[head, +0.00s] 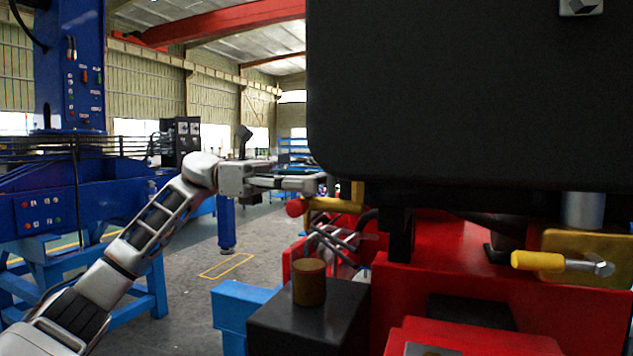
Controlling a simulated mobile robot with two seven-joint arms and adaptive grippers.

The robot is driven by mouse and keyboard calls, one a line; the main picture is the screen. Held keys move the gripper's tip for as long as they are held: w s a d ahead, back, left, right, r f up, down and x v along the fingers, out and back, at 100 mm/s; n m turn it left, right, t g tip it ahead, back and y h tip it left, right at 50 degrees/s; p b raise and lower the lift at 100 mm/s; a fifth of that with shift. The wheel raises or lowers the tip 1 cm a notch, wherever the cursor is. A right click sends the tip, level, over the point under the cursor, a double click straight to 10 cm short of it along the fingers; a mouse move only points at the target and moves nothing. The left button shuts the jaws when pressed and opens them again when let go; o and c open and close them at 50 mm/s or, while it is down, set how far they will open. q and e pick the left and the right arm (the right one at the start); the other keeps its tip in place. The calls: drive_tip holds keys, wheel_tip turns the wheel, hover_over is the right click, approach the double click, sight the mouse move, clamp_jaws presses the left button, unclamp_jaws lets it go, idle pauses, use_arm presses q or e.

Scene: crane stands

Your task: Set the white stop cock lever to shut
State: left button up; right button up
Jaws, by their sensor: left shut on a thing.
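My left arm comes in from the lower left. My left gripper (318,183) is level, with its fingers pointing right, at the lower left edge of the large black panel. It is shut on what appears to be the white stop cock lever. The lever is too small and too hidden by the fingers and the panel for me to tell its angle. Just below the fingers is a yellow handle (337,205) beside a red knob (295,208). My right gripper is out of view.
The large black panel (450,90) fills the upper right. Below it are red machinery (460,255), a second yellow handle (537,261) with a metal end, and a brown cylinder (309,282) on a dark block. A blue crane stand (70,180) is at left. Open floor (200,310) lies between.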

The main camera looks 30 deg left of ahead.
use_arm(q)
drive_tip(key=o, duration=1.6)
drive_tip(key=shift+f, duration=0.1)
drive_tip(key=a, duration=0.4)
drive_tip(key=s+a, duration=0.1)
drive_tip(key=a, duration=0.6)
drive_tip(key=shift+s+a, duration=0.3)
drive_tip(key=shift+a, duration=0.1)
